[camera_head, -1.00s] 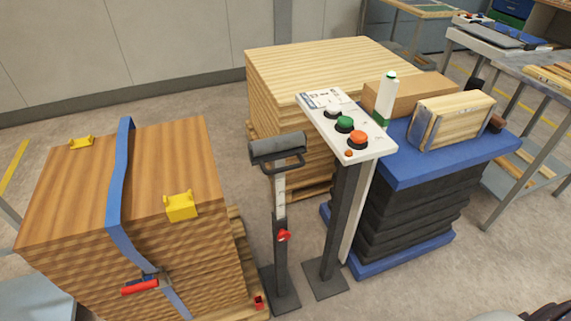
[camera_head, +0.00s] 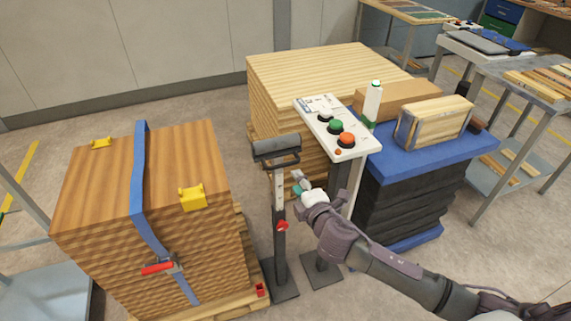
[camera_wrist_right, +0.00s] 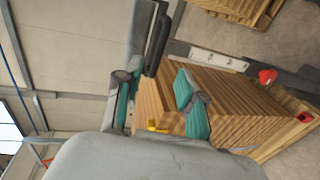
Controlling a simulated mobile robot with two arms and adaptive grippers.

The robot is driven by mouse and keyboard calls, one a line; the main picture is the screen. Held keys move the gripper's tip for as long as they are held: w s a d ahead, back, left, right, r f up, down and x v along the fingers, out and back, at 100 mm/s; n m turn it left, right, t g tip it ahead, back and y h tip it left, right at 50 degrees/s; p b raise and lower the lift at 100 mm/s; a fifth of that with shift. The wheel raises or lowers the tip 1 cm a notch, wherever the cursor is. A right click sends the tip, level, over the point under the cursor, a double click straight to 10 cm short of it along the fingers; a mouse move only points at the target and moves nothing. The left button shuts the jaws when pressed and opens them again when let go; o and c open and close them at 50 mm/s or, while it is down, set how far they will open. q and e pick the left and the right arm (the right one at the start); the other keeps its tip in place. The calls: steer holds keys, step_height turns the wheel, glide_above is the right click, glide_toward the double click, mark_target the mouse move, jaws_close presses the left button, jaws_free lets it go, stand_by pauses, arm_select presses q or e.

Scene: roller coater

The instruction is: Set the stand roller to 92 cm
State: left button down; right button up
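The stand roller (camera_head: 276,150) stands upright in the middle of the head view, with a grey roller and dark handle on top. Its post has a pale scale strip (camera_head: 279,186) and a red knob (camera_head: 282,226) lower down. My right gripper (camera_head: 299,184) is just right of the post in the head view, above the knob and below the roller head. In the right wrist view its teal fingers (camera_wrist_right: 158,98) are apart with nothing between them. That view also shows the scale strip (camera_wrist_right: 217,60) and red knob (camera_wrist_right: 267,76). The scale reading is too small to tell. My left gripper is out of view.
A control panel (camera_head: 357,149) with coloured buttons stands close right of the roller. A strapped wood stack (camera_head: 85,195) is on the left, another stack (camera_head: 320,65) behind. A blue lift table (camera_head: 400,168) is at right. Floor in front is partly clear.

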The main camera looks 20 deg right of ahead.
mark_target(285, 165)
steer(key=x, duration=1)
steer(key=shift+w, duration=0.35)
jaws_close()
steer(key=shift+f, duration=0.1)
